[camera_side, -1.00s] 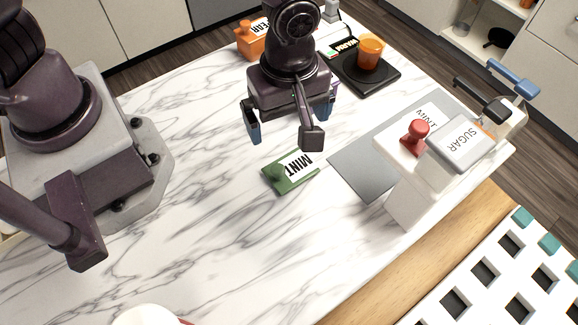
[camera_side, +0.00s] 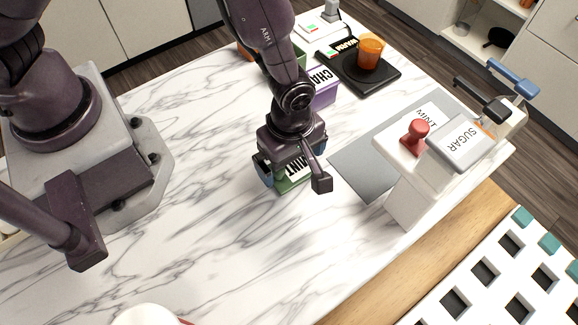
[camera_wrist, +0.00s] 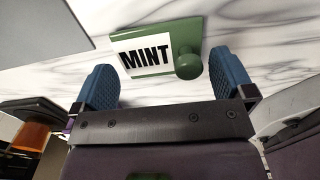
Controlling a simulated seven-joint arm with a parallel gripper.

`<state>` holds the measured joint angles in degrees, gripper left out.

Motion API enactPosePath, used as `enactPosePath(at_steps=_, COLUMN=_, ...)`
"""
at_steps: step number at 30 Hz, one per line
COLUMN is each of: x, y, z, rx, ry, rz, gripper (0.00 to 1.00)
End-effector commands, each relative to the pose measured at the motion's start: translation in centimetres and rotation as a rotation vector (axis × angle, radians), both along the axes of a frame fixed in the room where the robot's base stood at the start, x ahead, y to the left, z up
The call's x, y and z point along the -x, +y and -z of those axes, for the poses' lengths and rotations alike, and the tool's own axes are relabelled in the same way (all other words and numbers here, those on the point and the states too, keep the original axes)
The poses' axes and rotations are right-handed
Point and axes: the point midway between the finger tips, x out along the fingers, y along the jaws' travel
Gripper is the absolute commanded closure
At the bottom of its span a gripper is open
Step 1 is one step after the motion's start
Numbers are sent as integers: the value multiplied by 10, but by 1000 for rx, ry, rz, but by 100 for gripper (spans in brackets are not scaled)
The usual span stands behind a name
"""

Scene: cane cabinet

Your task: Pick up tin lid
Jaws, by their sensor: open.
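The tin lid is a flat green lid (camera_wrist: 185,32) with a white MINT label and a round green knob. It lies on the marble counter. In the side view the lid (camera_side: 284,186) is partly hidden under my gripper. My gripper (camera_wrist: 160,85) is open, with its two blue fingers on either side of the knob's direction, and nothing is between them. In the side view my gripper (camera_side: 293,168) hovers just over the lid. I cannot tell whether the fingers touch the lid.
A purple tin (camera_side: 323,88) stands behind my gripper. A black warmer (camera_side: 385,77) holds an orange cup (camera_side: 370,50).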

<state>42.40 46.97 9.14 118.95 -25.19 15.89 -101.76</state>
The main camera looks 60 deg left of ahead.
Motion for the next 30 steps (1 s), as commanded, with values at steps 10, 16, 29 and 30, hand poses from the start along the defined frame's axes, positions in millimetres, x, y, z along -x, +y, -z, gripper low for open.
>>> enactPosePath(at_steps=10, x=-1, y=0, z=22, rx=0, ry=-3, rz=1, gripper=0)
enactPosePath(at_steps=16, x=0, y=0, z=21, rx=0, ry=-2, rz=1, gripper=28)
enactPosePath(at_steps=29, x=-1, y=-1, z=13, rx=1, ry=-4, rz=2, gripper=30)
enactPosePath(at_steps=30, x=-1, y=-1, z=9, rx=1, ry=-5, rz=2, gripper=30)
